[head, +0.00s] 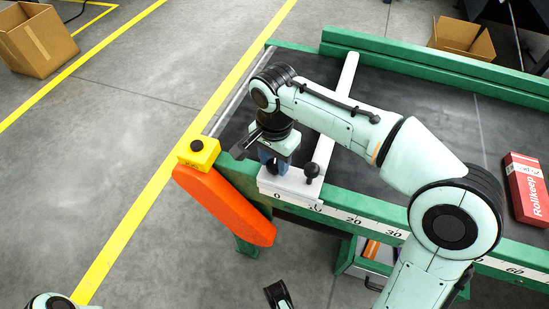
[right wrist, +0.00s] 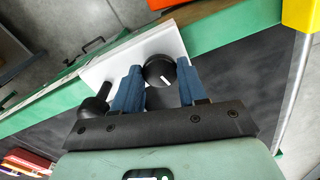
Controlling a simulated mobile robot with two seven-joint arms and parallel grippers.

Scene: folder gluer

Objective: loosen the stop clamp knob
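The stop clamp is a white block (head: 290,186) on the green side rail, above a number scale. A white bar (head: 345,85) runs from it across the dark belt. My right gripper (head: 270,163) points down at the block. In the right wrist view its two blue fingers flank the round black stop clamp knob (right wrist: 159,71), which has a white mark. Of my left arm, only dark and mint parts show at the bottom edge.
A yellow box with a black button (head: 198,151) and an orange guard (head: 225,205) sit at the rail's left end. A red carton (head: 526,188) lies on the belt at right. Open cardboard boxes (head: 38,40) (head: 462,38) stand farther off.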

